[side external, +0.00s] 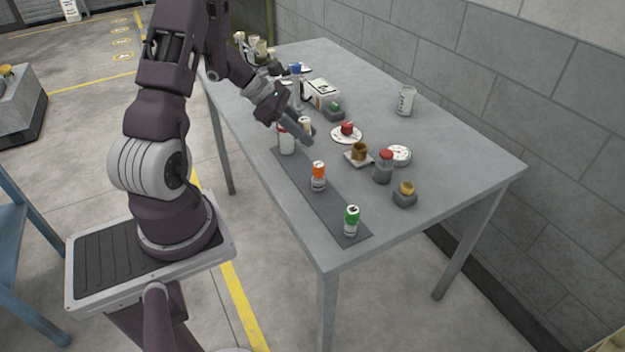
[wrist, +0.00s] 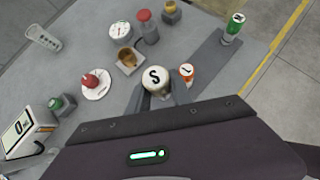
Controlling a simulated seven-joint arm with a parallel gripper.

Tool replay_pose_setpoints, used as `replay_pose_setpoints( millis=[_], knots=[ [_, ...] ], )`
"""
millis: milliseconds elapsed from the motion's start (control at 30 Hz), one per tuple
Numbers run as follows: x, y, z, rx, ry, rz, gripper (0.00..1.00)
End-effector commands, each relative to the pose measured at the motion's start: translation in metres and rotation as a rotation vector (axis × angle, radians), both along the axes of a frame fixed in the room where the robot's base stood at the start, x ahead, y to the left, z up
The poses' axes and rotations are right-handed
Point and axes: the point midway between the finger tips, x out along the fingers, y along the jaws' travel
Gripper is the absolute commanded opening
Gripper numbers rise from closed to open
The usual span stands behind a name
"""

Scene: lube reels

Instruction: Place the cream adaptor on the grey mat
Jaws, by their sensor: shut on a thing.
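My gripper (side external: 306,134) is shut on a pale cylinder with a black S on its round top (wrist: 154,77), which I take for the cream adaptor. It appears as a small cream shape (side external: 305,122) at the fingers in the side view, partly hidden by them. The dark grey mat (side external: 333,207) is a long strip along the table's near edge. My gripper is by its far end; I cannot tell whether the adaptor is over the mat or touching anything. An orange can (side external: 318,177) and a green can (side external: 351,221) stand upright on the mat, apart.
A white can (side external: 286,143) stands at the mat's far end, close to my gripper. Right of the mat are a brown cup (side external: 359,151), a red-topped grey item (side external: 382,170) and a yellow-topped block (side external: 405,195). A clear beaker (side external: 406,101) stands farther back. Bare mat shows between the cans.

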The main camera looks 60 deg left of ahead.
Motion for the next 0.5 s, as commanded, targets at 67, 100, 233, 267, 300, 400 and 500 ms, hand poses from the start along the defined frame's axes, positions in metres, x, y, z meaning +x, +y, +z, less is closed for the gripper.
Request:
replay_pose_setpoints(
  millis=[67,100,233,267,300,400,500],
  knots=[
    [-0.002,-0.002,-0.020,-0.007,0.006,-0.002,0.00],
    [-0.001,-0.002,-0.029,-0.007,0.006,-0.002,0.00],
    [-0.001,-0.001,-0.051,-0.004,0.004,-0.001,0.00],
    [-0.001,-0.001,-0.058,-0.005,0.005,-0.001,0.00],
    [-0.001,-0.002,-0.067,-0.004,0.006,-0.001,0.00],
    [-0.001,-0.001,-0.084,-0.003,0.004,-0.001,0.00],
    [0.000,-0.001,-0.089,-0.001,0.002,-0.001,0.00]
  ],
)
